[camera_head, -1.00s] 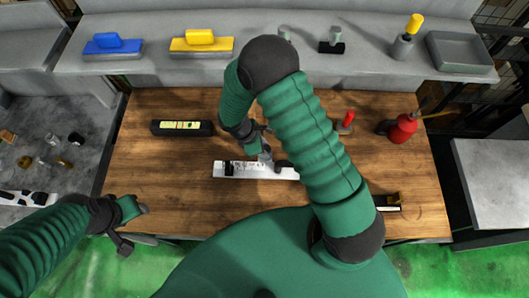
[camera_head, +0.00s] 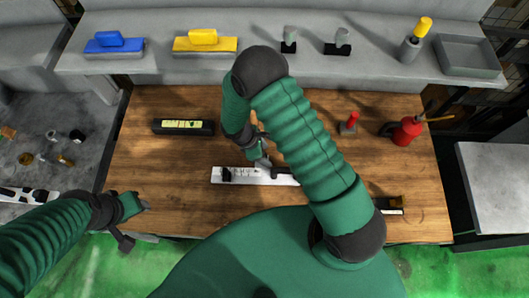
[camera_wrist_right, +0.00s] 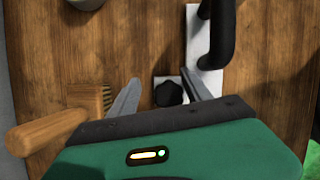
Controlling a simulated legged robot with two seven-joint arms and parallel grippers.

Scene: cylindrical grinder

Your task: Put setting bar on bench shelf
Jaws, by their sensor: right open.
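The setting bar, by its look a white bar with black fittings (camera_head: 250,176), lies flat on the wooden bench. My right forearm hides its right part in the head view. In the right wrist view the bar's white strip (camera_wrist_right: 193,22) carries a black arched handle (camera_wrist_right: 224,30). My right gripper (camera_wrist_right: 163,86) is open and empty, its fingers on either side of a black knob on a small white piece. Whether that piece belongs to the bar, I cannot tell. In the head view the right gripper (camera_head: 264,163) is low over the bar. My left gripper (camera_head: 138,208) is by the bench's front left; its jaws are unclear.
The grey bench shelf (camera_head: 150,67) at the back holds a blue-handled block (camera_head: 114,44), a yellow-handled block (camera_head: 205,42) and small fixtures. A black level (camera_head: 183,127), a red oil can (camera_head: 408,131) and a wooden-handled brush (camera_wrist_right: 45,130) are on the bench. The shelf's front edge is clear.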

